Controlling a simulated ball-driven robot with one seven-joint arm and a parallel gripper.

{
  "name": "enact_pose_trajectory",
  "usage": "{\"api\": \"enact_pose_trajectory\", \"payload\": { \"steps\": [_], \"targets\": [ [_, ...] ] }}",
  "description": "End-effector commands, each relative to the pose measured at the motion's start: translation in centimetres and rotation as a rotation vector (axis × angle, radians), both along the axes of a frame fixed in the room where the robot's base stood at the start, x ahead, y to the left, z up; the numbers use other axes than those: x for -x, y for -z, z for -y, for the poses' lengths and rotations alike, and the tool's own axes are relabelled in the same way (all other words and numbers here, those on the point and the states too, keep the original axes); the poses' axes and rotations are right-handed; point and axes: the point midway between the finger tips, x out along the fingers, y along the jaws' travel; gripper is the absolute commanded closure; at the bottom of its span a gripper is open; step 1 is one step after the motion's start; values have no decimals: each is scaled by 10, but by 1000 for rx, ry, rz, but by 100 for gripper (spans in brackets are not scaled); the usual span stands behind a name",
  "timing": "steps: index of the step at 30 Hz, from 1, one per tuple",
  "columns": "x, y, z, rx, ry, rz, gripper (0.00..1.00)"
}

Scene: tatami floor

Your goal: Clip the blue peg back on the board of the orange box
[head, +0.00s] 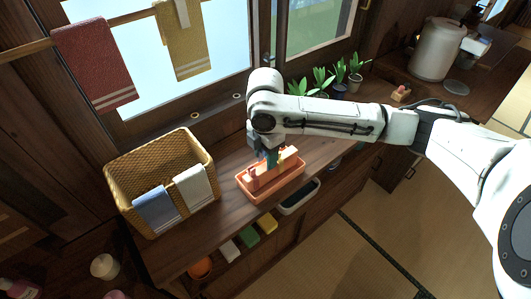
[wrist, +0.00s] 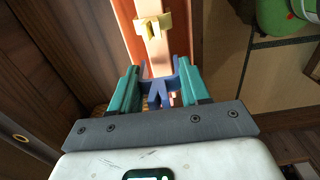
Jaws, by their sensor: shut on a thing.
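The orange box (head: 268,192) stands on the wooden counter, with a pale orange board (head: 262,178) rising lengthwise in it. In the wrist view, the board (wrist: 158,58) runs away from my gripper, and a yellow peg (wrist: 152,25) sits across it. My gripper (head: 271,158) is over the box, pointing down. Its teal fingers (wrist: 157,82) are shut on the blue peg (wrist: 158,92). The peg's two prongs point toward the board and appear on either side of it. I cannot tell whether the peg touches the board. The peg is mostly hidden in the head view.
A wicker basket (head: 125,185) with blue and white cloths hanging over its side stands left of the box. Potted plants (head: 322,78) line the window sill behind my arm. A large pot (head: 436,50) stands far right.

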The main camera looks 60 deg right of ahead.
Motion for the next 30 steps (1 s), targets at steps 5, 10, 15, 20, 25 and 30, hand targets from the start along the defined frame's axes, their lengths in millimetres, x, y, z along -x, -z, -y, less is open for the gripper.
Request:
{"api": "enact_pose_trajectory", "payload": {
  "steps": [5, 10, 15, 20, 25, 30],
  "targets": [
    [0, 1, 0, 0, 1, 0, 82],
    [0, 1, 0, 0, 0, 0, 82],
    [0, 1, 0, 0, 0, 0, 82],
    [0, 4, 0, 0, 0, 0, 82],
    [0, 7, 0, -1, 0, 0, 82],
    [0, 10, 0, -1, 0, 0, 82]
  ]
}}
